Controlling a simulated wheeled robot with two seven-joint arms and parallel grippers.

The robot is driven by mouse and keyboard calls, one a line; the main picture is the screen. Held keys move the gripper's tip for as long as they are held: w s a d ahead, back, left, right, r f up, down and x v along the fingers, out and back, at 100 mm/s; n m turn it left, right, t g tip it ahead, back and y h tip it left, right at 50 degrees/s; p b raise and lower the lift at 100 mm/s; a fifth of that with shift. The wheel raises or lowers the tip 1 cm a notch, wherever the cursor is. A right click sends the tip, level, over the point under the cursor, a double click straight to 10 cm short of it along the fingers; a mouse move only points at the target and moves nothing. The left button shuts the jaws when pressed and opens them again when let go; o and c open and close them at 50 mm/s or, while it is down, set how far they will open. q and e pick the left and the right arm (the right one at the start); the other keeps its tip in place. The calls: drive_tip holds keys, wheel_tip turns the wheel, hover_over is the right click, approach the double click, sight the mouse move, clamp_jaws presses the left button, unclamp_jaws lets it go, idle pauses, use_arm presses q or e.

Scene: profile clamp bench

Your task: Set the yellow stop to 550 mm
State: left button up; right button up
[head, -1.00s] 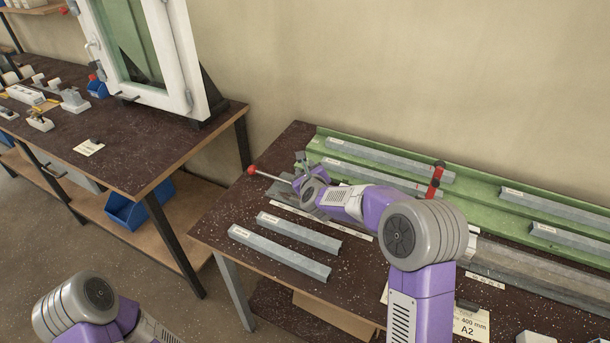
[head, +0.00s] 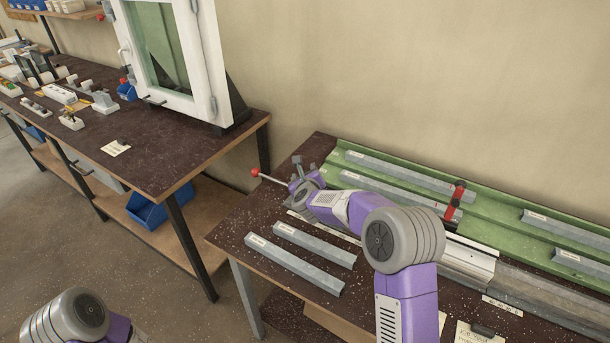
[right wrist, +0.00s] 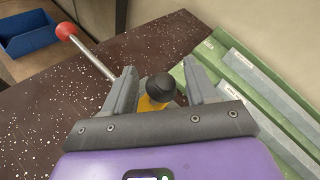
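The yellow stop (right wrist: 147,104) shows in the right wrist view as a small yellow body under a round black knob (right wrist: 161,87). My right gripper (right wrist: 161,87) is open, with one finger on each side of the knob and a visible gap to both. In the head view my right gripper (head: 300,172) is over the left end of the right-hand bench. There the stop cannot be made out, and my right arm covers part of the rail (head: 468,258). I cannot read its position on the scale. Only links of my left arm show; its gripper is out of view.
A rod with a red ball (head: 255,172) sticks out left beside the right gripper. Two grey profiles (head: 295,262) lie in front. A green channel (head: 490,222) with several profiles and a red clamp (head: 455,200) is behind. A card (head: 478,334) lies at the front.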

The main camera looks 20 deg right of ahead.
drive_tip(key=v, duration=0.7)
drive_tip(key=shift+s, duration=0.3)
drive_tip(key=shift+r, duration=0.15)
